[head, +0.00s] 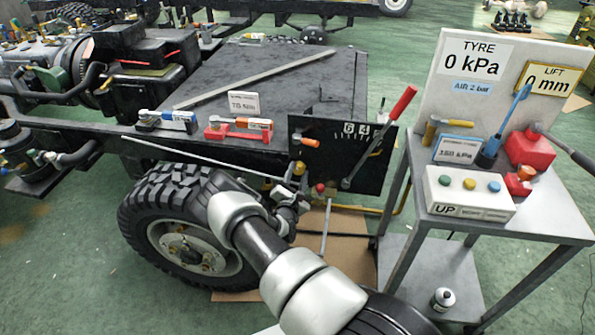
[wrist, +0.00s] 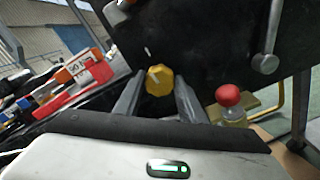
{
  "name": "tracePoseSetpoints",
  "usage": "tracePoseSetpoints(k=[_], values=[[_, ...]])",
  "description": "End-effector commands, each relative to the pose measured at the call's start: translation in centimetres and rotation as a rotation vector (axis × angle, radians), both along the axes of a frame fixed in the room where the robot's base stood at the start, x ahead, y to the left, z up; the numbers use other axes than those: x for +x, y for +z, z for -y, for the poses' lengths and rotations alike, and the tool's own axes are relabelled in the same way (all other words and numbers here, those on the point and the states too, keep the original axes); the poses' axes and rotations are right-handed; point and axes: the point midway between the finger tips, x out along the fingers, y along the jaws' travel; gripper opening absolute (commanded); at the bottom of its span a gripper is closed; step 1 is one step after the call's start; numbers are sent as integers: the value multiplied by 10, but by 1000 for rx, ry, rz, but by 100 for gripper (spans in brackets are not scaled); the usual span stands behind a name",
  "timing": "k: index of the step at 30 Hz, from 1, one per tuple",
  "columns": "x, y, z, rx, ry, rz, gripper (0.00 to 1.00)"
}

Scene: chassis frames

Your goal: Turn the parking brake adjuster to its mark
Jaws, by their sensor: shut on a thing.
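The yellow knob (wrist: 159,82), which looks like the parking brake adjuster, sits on the dark upright panel (wrist: 200,45) in the wrist view. It has a pale pointer line on its face. A short white mark (wrist: 148,50) is on the panel just above it, and the pointer looks close to that mark's direction; I cannot tell whether they line up exactly. My gripper (wrist: 160,86) has one finger on each side of the knob and is shut on it. In the head view my gripper (head: 292,190) is low at the panel's left, and my arm partly covers the area.
A lever with a red grip (head: 402,103) stands on the panel, right of the gripper. A red-capped bottle (wrist: 229,97) is close by the right finger. The vehicle's tyre (head: 150,205) is at the left. A bench with a button box (head: 468,195) stands at the right.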

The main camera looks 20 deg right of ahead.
Motion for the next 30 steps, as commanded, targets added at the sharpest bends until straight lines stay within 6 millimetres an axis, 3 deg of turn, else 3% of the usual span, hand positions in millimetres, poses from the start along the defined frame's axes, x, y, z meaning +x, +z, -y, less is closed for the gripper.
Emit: tracePoseSetpoints(k=[9, 26, 27, 30], values=[[0, -1, 0, 109, 1, 73, 14], [0, -1, 0, 133, 1, 88, 14], [0, -1, -1, 133, 1, 88, 40], [0, -1, 0, 133, 1, 88, 55]])
